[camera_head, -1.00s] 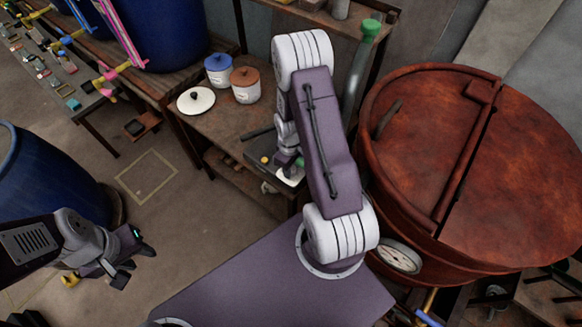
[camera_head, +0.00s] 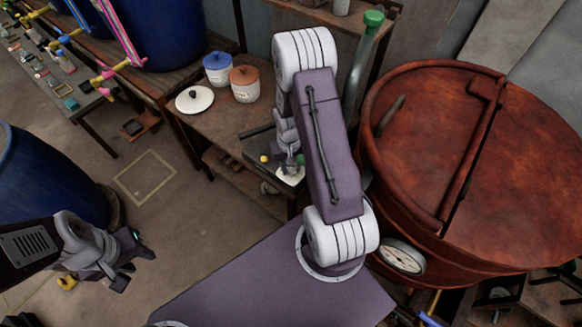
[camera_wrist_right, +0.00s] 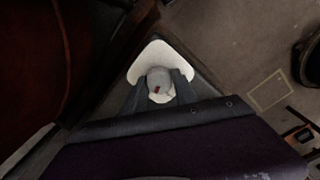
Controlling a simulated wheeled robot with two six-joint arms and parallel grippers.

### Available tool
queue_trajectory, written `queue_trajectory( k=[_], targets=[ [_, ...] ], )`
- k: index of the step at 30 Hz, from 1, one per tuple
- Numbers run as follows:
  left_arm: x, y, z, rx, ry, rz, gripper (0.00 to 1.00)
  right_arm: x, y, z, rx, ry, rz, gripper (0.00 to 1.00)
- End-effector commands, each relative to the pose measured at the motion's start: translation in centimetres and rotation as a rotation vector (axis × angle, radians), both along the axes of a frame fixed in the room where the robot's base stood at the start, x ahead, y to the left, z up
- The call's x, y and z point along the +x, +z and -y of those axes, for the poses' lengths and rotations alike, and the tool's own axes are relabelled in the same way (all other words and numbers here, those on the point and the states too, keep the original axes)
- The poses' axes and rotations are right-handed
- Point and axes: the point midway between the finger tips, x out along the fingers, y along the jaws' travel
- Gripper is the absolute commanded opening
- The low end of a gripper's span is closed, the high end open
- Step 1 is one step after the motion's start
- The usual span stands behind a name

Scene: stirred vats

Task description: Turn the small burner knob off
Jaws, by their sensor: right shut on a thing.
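The small burner knob (camera_wrist_right: 158,84) is a grey round knob with a red mark, seen in the right wrist view in front of a white rounded plate (camera_wrist_right: 150,54). My right gripper (camera_wrist_right: 158,92) has one finger on each side of the knob and is shut on it. In the head view my right gripper (camera_head: 290,163) is low at the dark burner unit (camera_head: 258,147) on the wooden bench; the knob itself is hidden there. My left gripper (camera_head: 132,264) is at the lower left over the floor, its fingers apart and empty.
A large red-brown vat (camera_head: 420,150) is close on the right.

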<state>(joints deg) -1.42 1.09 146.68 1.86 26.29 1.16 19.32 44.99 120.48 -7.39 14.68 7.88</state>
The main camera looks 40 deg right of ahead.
Motion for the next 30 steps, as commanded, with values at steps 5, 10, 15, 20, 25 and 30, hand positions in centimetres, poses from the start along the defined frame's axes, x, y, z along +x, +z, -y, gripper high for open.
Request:
queue_trajectory(
  k=[5,10,15,20,25,30],
  targets=[
    [0.0,-0.34,0.0,0.0,0.0,0.0,0.36,0.03,-0.04,0.04,0.0,-0.138,0.0,0.0],
    [0.0,-0.48,0.0,0.0,0.0,0.0,0.36,0.04,-0.01,0.07,0.0,-0.241,0.001,0.0],
    [0.0,-0.56,0.0,0.0,0.0,0.0,0.36,0.03,0.01,0.07,-0.001,-0.311,0.001,0.0],
    [0.0,-0.6,0.0,0.0,0.0,0.0,0.36,0.02,0.03,0.08,0.0,-0.347,0.0,0.0],
    [0.0,-0.61,0.0,0.0,0.0,0.0,0.36,0.02,0.04,0.09,0.0,-0.364,0.001,0.0],
    [0.0,-0.61,0.0,0.0,0.0,0.0,0.36,0.03,0.05,0.08,0.0,-0.366,0.001,0.0]
  ],
)
